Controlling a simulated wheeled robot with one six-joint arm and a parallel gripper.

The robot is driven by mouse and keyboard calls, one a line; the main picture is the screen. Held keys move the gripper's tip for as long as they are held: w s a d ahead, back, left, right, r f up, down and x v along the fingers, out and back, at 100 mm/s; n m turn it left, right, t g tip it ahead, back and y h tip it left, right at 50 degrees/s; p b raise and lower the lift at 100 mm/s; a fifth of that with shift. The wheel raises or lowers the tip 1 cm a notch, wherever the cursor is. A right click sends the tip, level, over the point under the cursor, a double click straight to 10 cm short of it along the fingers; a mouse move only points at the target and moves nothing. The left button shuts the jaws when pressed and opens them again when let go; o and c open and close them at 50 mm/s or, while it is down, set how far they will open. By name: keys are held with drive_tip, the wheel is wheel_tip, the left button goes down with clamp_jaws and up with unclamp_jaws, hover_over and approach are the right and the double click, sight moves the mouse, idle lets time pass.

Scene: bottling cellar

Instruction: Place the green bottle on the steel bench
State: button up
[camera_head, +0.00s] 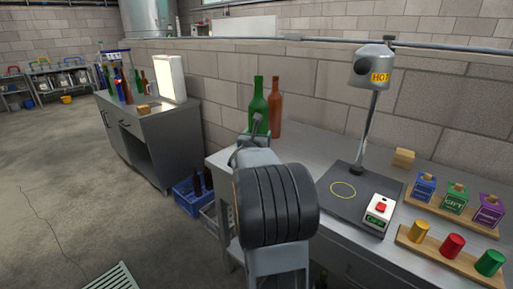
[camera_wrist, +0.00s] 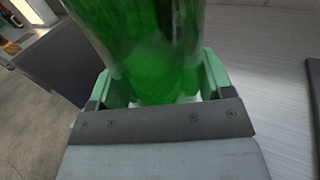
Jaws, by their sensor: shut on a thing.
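The green bottle (camera_head: 259,103) stands upright near the back left of the steel bench (camera_head: 310,146). My gripper (camera_head: 255,140) is shut on it, low on its body. In the wrist view the green bottle (camera_wrist: 145,45) fills the space between the two green fingers of my gripper (camera_wrist: 155,92). The bench top (camera_wrist: 265,70) shows to the right of it and the floor to the left. My arm hides the bottle's base in the head view, so I cannot tell whether it touches the bench.
A brown bottle (camera_head: 275,114) stands just right of the green one. A heat lamp (camera_head: 373,70), a dark plate (camera_head: 343,190) and wooden racks (camera_head: 450,258) take up the bench's right part. A blue crate (camera_head: 186,197) is on the floor at left.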

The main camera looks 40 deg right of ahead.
drive_tip(key=shift+w+d+f, duration=0.2)
drive_tip(key=shift+w+f, duration=0.15)
drive_tip(key=shift+f, duration=0.15)
drive_tip(key=shift+w+d+f, duration=0.2)
drive_tip(key=shift+w+f, duration=0.15)
drive_tip(key=shift+f, duration=1.55)
drive_tip(key=shift+f+b, duration=0.15)
drive_tip(key=shift+b, duration=0.3)
drive_tip(key=o, duration=1.2)
